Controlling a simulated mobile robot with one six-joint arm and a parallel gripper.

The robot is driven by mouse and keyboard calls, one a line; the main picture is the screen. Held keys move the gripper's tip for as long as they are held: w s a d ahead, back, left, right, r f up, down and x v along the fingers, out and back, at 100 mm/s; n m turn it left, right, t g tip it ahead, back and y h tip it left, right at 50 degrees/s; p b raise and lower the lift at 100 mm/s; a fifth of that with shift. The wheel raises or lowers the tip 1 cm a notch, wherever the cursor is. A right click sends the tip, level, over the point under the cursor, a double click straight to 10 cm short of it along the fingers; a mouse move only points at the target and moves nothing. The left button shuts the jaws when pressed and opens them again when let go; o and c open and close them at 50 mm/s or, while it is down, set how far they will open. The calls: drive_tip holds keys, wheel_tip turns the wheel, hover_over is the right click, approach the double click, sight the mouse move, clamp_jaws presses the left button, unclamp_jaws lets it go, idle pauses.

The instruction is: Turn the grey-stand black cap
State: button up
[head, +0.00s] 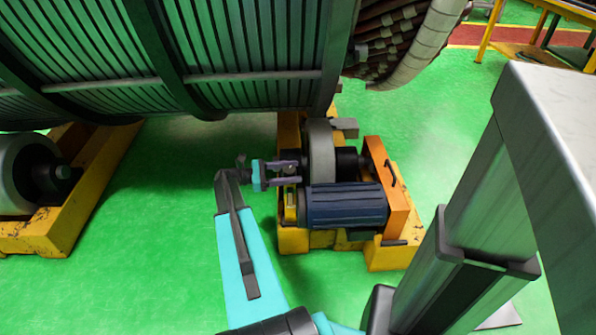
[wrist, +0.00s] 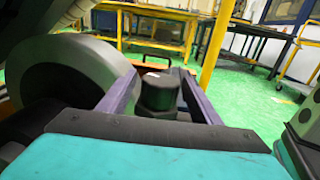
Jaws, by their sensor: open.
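A black cylindrical cap (wrist: 158,95) stands between the two fingers of my gripper (wrist: 160,72) in the wrist view. The fingers are open on either side of it, and I cannot tell whether either one touches it. In the head view my gripper (head: 289,172) points right at the roller unit's near side, beside the grey wheel (head: 320,155). The cap is small and mostly hidden by the fingers there. In the wrist view the grey wheel (wrist: 80,72) is left of the fingers.
A dark blue motor (head: 345,205) lies close below my gripper on the yellow-orange base (head: 390,256). The large ribbed stator (head: 250,60) hangs above. Another yellow roller stand (head: 85,200) is at left. Green floor is clear between the stands.

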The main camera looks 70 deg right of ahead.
drive_tip(key=p+v, duration=0.1)
drive_tip(key=v, duration=0.9)
drive_tip(key=shift+w, duration=0.15)
drive_tip(key=shift+p, duration=0.3)
